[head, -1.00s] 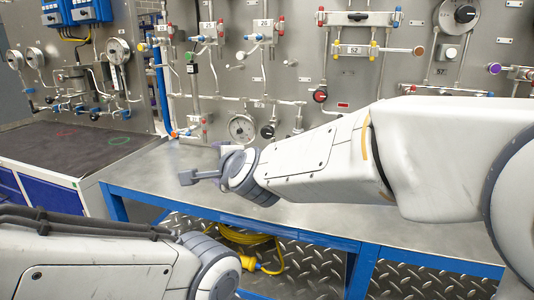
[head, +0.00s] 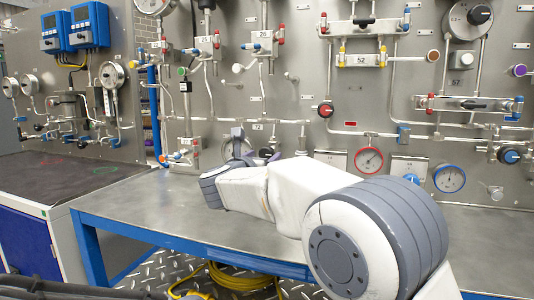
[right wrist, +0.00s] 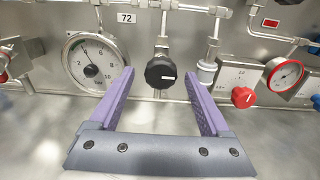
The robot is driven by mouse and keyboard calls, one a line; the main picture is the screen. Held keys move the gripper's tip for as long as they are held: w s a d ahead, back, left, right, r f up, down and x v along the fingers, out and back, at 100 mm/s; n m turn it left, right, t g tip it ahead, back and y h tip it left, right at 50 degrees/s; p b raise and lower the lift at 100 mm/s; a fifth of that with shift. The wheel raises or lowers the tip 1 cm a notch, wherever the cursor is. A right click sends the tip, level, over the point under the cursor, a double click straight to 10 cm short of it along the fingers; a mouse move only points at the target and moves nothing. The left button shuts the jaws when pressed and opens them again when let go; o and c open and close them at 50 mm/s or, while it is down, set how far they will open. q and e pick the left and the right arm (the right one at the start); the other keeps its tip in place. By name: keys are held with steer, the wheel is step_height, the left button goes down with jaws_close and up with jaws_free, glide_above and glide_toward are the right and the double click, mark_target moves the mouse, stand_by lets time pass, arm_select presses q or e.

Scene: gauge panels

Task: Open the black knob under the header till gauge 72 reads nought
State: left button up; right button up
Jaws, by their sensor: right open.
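Gauge 72 (right wrist: 92,65) is the round white dial left of centre in the right wrist view, beside the label 72 (right wrist: 126,17). Its dark needle appears to point up and left, away from the dial's lower end; the exact reading is too small to tell. The black knob (right wrist: 160,72), with a white mark, sits below the header pipe, right of the gauge. My right gripper (right wrist: 158,76) is open, its purple fingers on either side of the knob in the picture; I cannot tell whether they touch it. In the head view the gripper (head: 238,138) partly hides the gauge.
A red knob (right wrist: 243,97) and a red-rimmed gauge (right wrist: 286,73) are right of the fingers. A pale valve (right wrist: 207,71) is close to the right finger.

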mark_target(265, 155)
steer(key=shift+x, duration=1.55)
jaws_close()
